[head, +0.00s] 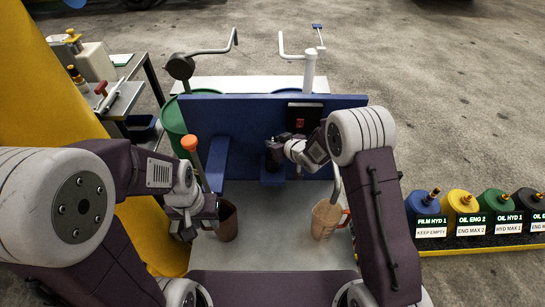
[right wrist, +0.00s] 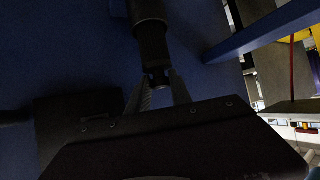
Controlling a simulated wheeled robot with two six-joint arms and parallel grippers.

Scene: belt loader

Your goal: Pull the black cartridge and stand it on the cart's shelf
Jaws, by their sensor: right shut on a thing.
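The black cartridge (right wrist: 150,25) is a dark cylinder in the right wrist view, with a narrower end between the fingers. My right gripper (right wrist: 157,88) is shut on that end. In the head view my right gripper (head: 276,148) is at the blue panel (head: 235,115), above a small blue bracket; the cartridge is mostly lost in the dark there. Whether it is still seated cannot be told. My left gripper (head: 198,225) is low at the left, beside a brown cup (head: 227,222); its fingers are too unclear to read. The cart's shelf cannot be told for sure.
A clear jug (head: 324,220) with an orange handle stands on the grey surface (head: 275,225). An orange-topped lever (head: 189,143) rises at the left. A black box (head: 305,113) with a red mark is on the panel. Labelled oil bottles (head: 461,210) line the right. A side table (head: 120,98) holds tools.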

